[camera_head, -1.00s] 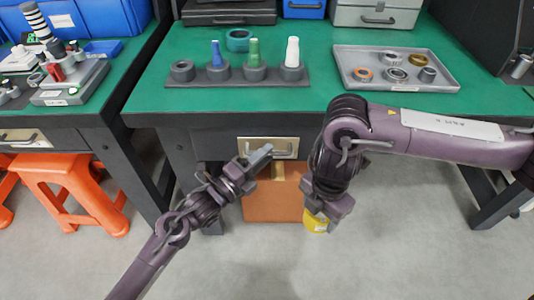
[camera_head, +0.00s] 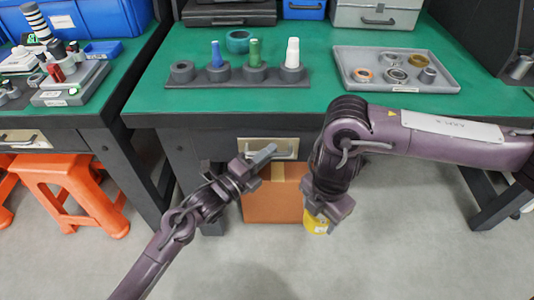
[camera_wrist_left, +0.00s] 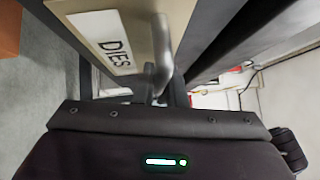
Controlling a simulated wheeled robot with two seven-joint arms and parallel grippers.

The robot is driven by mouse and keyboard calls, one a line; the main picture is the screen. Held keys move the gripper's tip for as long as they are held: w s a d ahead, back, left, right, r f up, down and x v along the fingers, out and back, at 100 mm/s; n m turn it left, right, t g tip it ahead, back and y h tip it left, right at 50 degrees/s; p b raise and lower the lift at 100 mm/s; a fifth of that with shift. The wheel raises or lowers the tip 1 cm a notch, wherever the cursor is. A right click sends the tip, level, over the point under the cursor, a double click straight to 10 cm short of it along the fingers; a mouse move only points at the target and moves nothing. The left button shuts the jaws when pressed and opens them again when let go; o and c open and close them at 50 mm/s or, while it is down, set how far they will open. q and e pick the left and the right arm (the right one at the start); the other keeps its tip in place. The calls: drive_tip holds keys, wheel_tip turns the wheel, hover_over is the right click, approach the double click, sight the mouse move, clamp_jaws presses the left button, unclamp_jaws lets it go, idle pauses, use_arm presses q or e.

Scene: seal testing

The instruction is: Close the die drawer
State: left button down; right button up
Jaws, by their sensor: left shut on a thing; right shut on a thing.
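The die drawer (camera_head: 267,143) has a pale metal front under the green table's front edge. In the left wrist view its front carries a "DIES" label (camera_wrist_left: 108,40) beside a grey bar handle (camera_wrist_left: 160,60). My left gripper (camera_head: 264,154) is at that handle and shut on it, covering part of it in the head view. How far the drawer stands out is hard to tell. My right gripper (camera_head: 325,212) hangs low in front of the table, shut on a yellow object (camera_head: 316,223) that it partly hides.
An orange-brown box (camera_head: 273,200) stands on the floor below the drawer. On the green table (camera_head: 330,30) are a dark stand (camera_head: 190,84) with coloured cones and a grey tray (camera_head: 440,85) of rings. An orange stool (camera_head: 70,175) is at the left.

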sight(265, 145)
use_arm(q)
drive_tip(key=w+b, duration=0.2)
drive_tip(key=w, duration=0.2)
drive_tip(key=shift+f, duration=0.15)
drive_tip(key=shift+a+r, duration=0.1)
drive_tip(key=shift+r, duration=0.15)
drive_tip(key=c, duration=1.5)
unclamp_jaws()
drive_tip(key=shift+w, duration=0.1)
drive_tip(key=shift+f, duration=0.1)
drive_tip(key=shift+s+a+f, duration=0.15)
drive_tip(key=shift+s+a, duration=0.1)
drive_tip(key=shift+s, duration=0.1)
drive_tip(key=p+v, duration=0.1)
drive_tip(key=v, duration=1)
